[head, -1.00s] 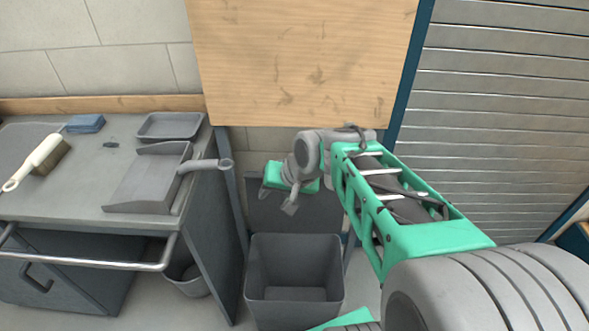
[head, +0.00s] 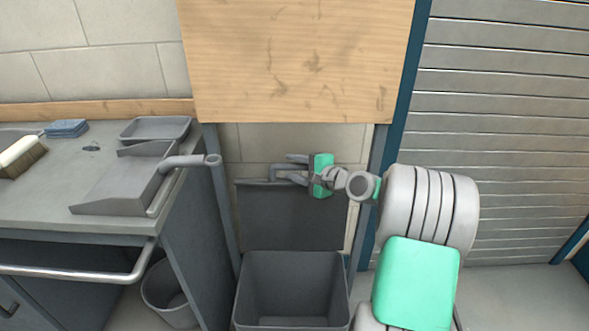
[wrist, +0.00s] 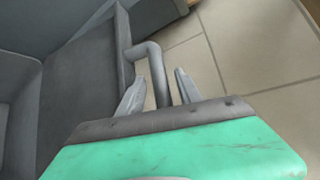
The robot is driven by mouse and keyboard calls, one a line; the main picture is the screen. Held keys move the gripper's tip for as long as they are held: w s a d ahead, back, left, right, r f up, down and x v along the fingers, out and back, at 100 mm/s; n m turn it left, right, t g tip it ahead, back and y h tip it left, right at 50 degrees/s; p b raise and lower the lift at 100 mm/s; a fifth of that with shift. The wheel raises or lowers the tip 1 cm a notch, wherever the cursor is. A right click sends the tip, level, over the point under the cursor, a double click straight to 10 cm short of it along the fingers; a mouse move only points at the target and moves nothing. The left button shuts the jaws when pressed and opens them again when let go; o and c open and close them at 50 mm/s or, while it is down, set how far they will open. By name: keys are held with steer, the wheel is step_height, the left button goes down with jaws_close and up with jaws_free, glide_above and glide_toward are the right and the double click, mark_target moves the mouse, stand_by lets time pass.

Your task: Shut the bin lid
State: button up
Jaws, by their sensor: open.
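The grey bin (head: 250,285) stands open on the floor. Its dark lid (head: 275,222) is raised upright behind the opening. A bent grey handle (head: 277,173) sits at the lid's top edge; it also shows in the wrist view (wrist: 157,75). My gripper (head: 291,168) is at the handle, coming from the right. In the wrist view its two fingers (wrist: 160,76) are apart, with the handle's bar between them. The jaws are open; I cannot tell whether either finger touches the bar.
A workbench (head: 110,265) with a dustpan (head: 115,190), tray (head: 155,128) and brush (head: 20,158) stands left. A smaller bin (head: 168,290) is under it. A wooden board (head: 290,60) hangs above the lid. A slatted shutter (head: 510,150) is at right.

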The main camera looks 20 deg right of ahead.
steer(key=shift+c, duration=0.2)
jaws_close()
stand_by(1.1)
